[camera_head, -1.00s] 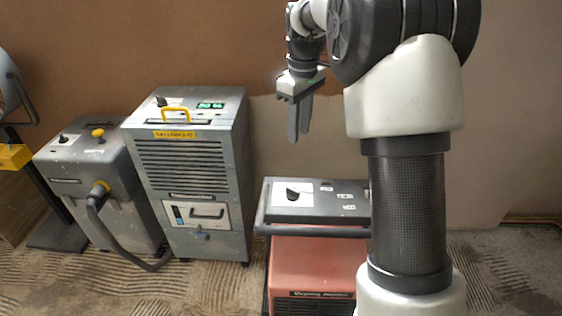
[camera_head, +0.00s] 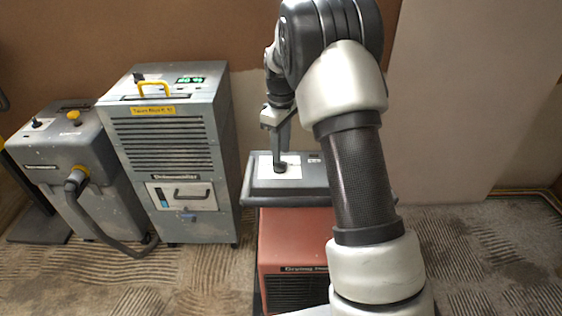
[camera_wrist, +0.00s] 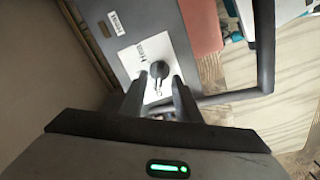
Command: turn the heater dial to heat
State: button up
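The heater (camera_head: 288,243) is a red box with a dark grey top, standing on the floor at centre. Its dial (camera_wrist: 159,69) is a small black knob on a white plate (camera_wrist: 139,55); it also shows in the head view (camera_head: 280,168). The knob's narrow end appears to point down in the wrist view. Small lettering beginning with H is on the plate left of the dial. My gripper (camera_wrist: 158,88) is open and points down over the heater top. Its fingertips lie on either side of the dial's lower end; contact cannot be told.
A dark bar (camera_wrist: 264,45) runs around the heater top's edge, close to my gripper. A grey dehumidifier (camera_head: 165,150) and a grey machine with a hose (camera_head: 62,150) stand to the left. A wall is close behind. Carpet is clear at right.

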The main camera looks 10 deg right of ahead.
aim_at(280, 165)
jog(key=shift+f+b, duration=0.3)
jog(key=shift+f, duration=1.6)
grip_shut()
